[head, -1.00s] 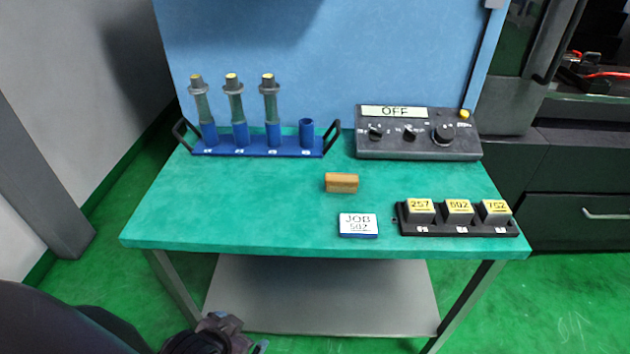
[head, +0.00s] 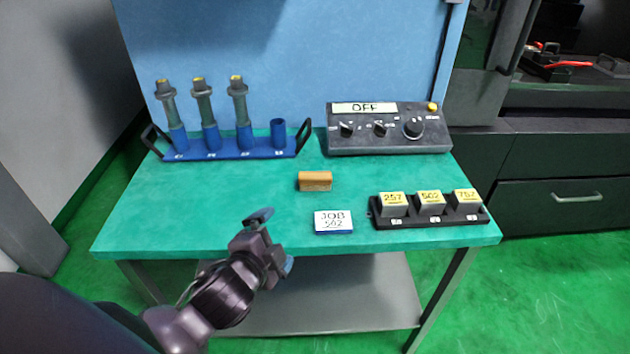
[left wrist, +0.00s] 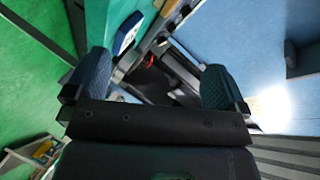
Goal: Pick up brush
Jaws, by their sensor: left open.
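The brush, a small tan wooden block (head: 314,181), lies flat on the green tabletop (head: 200,215), near the middle, behind the white JOB 502 card (head: 333,221). My left gripper (head: 274,241) is at the front edge of the table, in front and to the left of the brush, apart from it. Its blue-padded fingers are open and empty. In the left wrist view my left gripper (left wrist: 155,80) also shows its fingers spread wide with nothing held between them. My right gripper is not in view.
A blue rack (head: 225,152) with three tall holders and an empty socket stands at the back left. A control box (head: 389,130) reading OFF is at the back right. A black tray (head: 430,219) with three numbered blocks is at the front right. The left tabletop is clear.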

